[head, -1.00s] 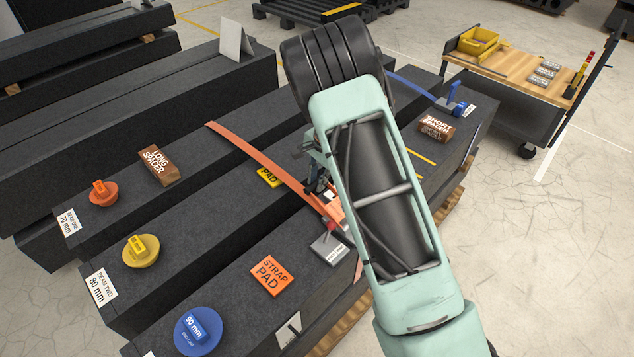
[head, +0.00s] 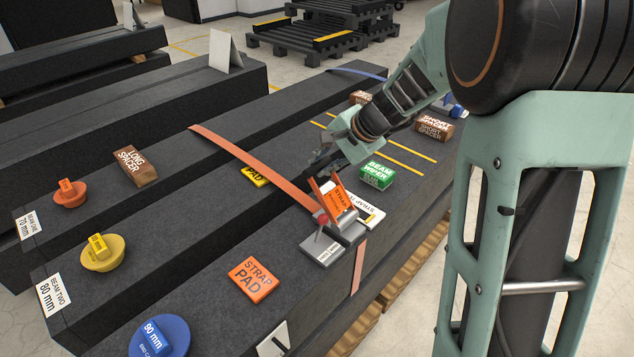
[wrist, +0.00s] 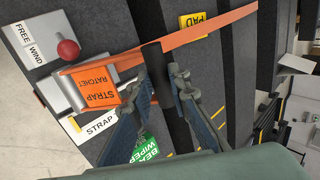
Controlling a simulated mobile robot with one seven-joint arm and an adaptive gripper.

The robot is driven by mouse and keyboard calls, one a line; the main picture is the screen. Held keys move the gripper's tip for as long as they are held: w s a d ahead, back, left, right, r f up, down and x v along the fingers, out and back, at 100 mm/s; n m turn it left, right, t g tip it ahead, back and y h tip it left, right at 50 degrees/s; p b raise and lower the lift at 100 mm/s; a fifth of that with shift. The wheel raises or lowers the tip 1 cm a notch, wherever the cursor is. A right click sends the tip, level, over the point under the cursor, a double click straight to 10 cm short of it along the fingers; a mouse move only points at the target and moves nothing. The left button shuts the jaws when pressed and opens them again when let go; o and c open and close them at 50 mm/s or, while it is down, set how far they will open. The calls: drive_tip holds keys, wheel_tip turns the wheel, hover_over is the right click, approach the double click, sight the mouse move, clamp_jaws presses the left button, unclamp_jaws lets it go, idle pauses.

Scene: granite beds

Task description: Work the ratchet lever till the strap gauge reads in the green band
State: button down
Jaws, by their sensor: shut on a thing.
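My gripper (wrist: 160,82) is shut around a black bar (wrist: 152,58), apparently the lever's grip; in the head view my gripper (head: 328,160) is just behind the ratchet. The orange strap (head: 250,162) runs across the beams to the ratchet. A red knob (wrist: 68,49) stands by the FREE/WIND plate (wrist: 24,42); its setting is unclear. A white STRAP plate (wrist: 98,128) is partly hidden, and I cannot read a gauge.
A green beam wiper box (head: 377,174) stands close to my wrist. An orange strap pad (head: 253,280), a yellow pad (head: 256,176) and brown spacers (head: 136,166) lie on the beams. Colored end caps (head: 103,252) line the near left ends. Bare floor lies at right.

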drive_tip(key=s+d+b, duration=0.1)
drive_tip(key=b, duration=0.2)
drive_tip(key=s+d+r+t+y+b, duration=0.1)
drive_tip(key=b, duration=0.1)
drive_tip(key=shift+s+d+b, duration=0.1)
drive_tip(key=shift+d+b, duration=0.05)
drive_tip(key=shift+b, duration=0.25)
drive_tip(key=s+d+b, duration=0.5)
drive_tip(key=s+d, duration=0.3)
drive_tip(key=shift+s+f, duration=0.3)
drive_tip(key=shift+f, duration=0.1)
drive_tip(key=c, duration=2.2)
unclamp_jaws()
drive_tip(key=shift+o, duration=1.2)
drive_tip(key=shift+w+f, duration=0.2)
drive_tip(key=shift+w, duration=0.05)
drive_tip(key=shift+o, duration=0.7)
drive_tip(key=shift+r, duration=0.35)
